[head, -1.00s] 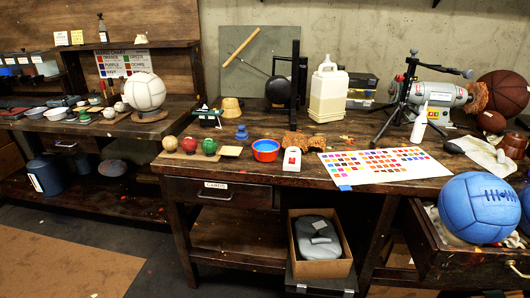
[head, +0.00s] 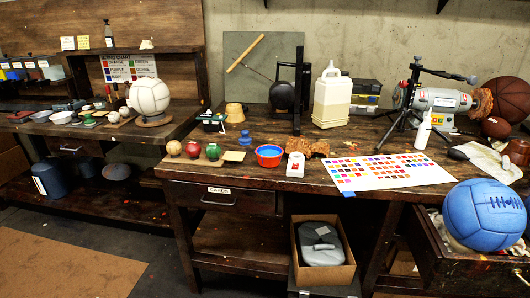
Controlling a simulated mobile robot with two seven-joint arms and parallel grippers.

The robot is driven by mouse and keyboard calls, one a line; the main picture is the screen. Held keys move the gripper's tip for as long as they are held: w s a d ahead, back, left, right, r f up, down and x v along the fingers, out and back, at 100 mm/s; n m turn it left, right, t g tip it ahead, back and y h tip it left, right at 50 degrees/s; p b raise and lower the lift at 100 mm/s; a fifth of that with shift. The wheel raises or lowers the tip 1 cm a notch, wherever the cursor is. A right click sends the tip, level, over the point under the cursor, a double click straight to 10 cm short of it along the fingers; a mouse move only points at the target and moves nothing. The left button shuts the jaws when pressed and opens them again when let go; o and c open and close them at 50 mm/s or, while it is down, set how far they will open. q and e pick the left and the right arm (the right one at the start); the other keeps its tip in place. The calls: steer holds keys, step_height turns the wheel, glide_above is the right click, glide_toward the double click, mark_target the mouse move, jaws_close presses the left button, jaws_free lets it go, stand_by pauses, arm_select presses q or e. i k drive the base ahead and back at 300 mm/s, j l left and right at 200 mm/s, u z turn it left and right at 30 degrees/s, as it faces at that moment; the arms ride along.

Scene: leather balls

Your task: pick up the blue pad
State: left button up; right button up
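No object is plainly a blue pad. A small flat blue piece (head: 347,193) lies at the workbench's front edge, by the near left corner of the colour chart (head: 388,170); I cannot tell if it is the pad. A small blue knobbed object (head: 245,138) stands farther back, left of a red-rimmed bowl (head: 269,156) with blue inside. Neither of my grippers is in view.
A large blue ball (head: 484,214) sits in the open drawer (head: 465,270) at right. A black tripod (head: 410,100) stands by a grinder (head: 440,100). Three small balls (head: 193,149) line the bench's left front. A cardboard box (head: 322,276) sits below.

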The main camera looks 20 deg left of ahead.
mark_target(244, 140)
steer(key=j+z, duration=0.2)
steer(key=z, duration=0.2)
steer(key=j+z, duration=0.2)
steer(key=z, duration=0.15)
steer(key=j+z, duration=0.4)
steer(key=j, duration=0.95)
steer(key=k+j+z, duration=0.15)
steer(key=j, duration=0.25)
